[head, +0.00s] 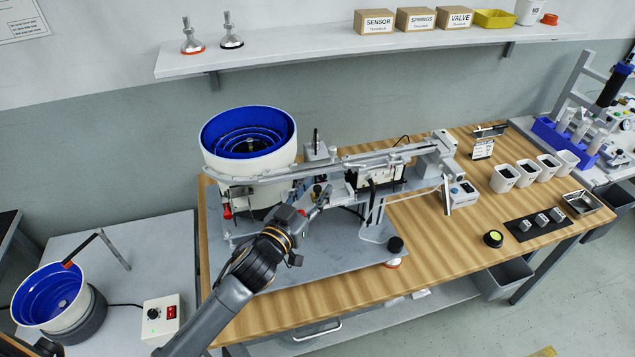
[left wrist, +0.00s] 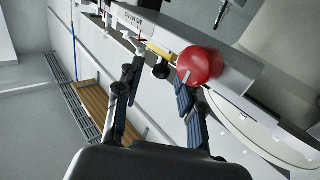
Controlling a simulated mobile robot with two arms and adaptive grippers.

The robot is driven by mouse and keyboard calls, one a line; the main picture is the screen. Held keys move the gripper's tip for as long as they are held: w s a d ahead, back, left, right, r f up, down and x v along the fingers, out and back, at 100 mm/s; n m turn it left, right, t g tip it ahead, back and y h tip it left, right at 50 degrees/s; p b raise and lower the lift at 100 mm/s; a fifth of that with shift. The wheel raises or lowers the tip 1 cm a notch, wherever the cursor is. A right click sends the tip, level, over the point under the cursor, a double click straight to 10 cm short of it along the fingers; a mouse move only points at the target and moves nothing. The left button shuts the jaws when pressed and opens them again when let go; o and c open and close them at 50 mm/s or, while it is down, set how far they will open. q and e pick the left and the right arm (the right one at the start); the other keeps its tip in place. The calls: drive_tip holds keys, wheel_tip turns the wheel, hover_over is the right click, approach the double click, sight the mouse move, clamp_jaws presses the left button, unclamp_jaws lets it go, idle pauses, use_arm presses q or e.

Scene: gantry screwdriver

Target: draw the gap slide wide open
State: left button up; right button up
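In the left wrist view, a pale bar with a "GAP" scale label (left wrist: 134,18) runs across the top, with a short yellow strip (left wrist: 157,50) beside it. A small black knob (left wrist: 161,71) sits below the strip, and a large round red knob (left wrist: 200,66) is near the right finger. I cannot tell which part is the gap slide's own handle. My left gripper (left wrist: 157,88) is open, its fingers apart with nothing clearly held between them. In the head view my left gripper (head: 319,196) is at the feeder's front, below the rail. My right gripper is not in view.
A bowl feeder with a blue inside (head: 248,133) stands behind my left arm, its rail (head: 360,160) running right. The wooden bench (head: 440,245) is mostly clear at front right. Several white cups (head: 505,177) and a black mat (head: 525,229) stand farther right.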

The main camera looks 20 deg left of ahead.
use_arm(q)
drive_tip(key=shift+w+d, duration=0.15)
drive_tip(key=shift+w, duration=0.75)
clamp_jaws()
drive_tip(key=shift+s+a+p, duration=0.1)
drive_tip(key=shift+a+p, duration=0.1)
drive_tip(key=shift+p, duration=0.15)
drive_tip(key=shift+f, duration=0.1)
unclamp_jaws()
drive_tip(key=shift+s, duration=0.1)
